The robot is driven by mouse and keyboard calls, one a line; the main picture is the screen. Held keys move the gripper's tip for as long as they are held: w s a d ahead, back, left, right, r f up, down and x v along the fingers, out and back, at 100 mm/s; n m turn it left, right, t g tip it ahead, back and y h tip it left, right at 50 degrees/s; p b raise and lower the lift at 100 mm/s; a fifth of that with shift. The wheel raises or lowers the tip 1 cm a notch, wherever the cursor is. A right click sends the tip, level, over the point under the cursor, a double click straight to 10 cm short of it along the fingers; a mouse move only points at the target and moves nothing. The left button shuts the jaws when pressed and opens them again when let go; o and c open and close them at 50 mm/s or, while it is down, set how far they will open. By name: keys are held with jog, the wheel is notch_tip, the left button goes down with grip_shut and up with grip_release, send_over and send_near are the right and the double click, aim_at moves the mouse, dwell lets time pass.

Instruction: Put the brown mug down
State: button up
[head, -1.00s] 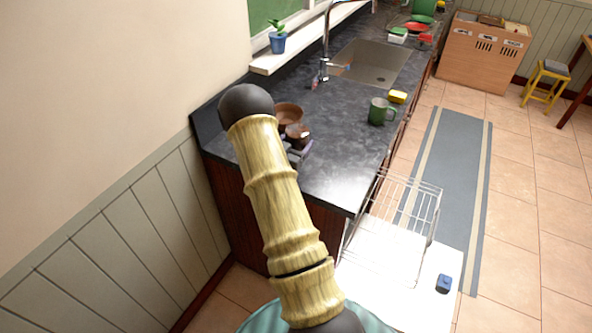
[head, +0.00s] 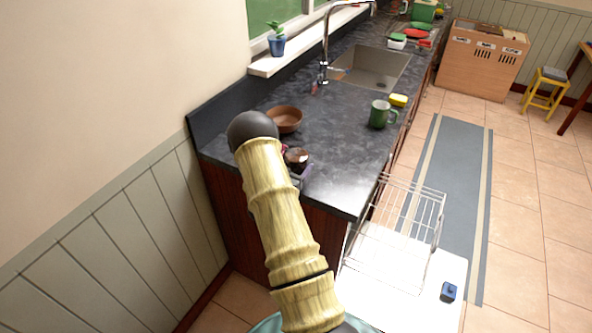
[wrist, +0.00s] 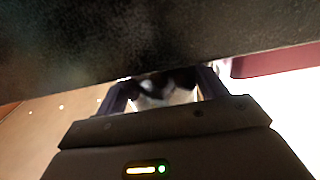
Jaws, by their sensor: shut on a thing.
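The small brown mug (head: 297,158) is near the close end of the dark counter (head: 335,180), partly hidden by my arm. My gripper (head: 303,172), with purplish fingers, is shut on it at its near side. I cannot tell whether the mug touches the counter. In the wrist view my gripper's fingers (wrist: 160,92) show in the middle. A dark, blurred surface fills the top there, and the mug cannot be made out clearly.
A brown bowl (head: 289,121) stands just behind the mug. A green mug (head: 380,114) and a yellow sponge (head: 398,100) are farther right, near the sink (head: 370,68). The counter between them is clear. A wire rack (head: 400,215) stands in front of the counter's end.

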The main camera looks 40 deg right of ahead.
jog(key=shift+r, duration=0.1)
jog(key=o, duration=0.9)
jog(key=b+v, duration=0.3)
jog(key=v, duration=0.9)
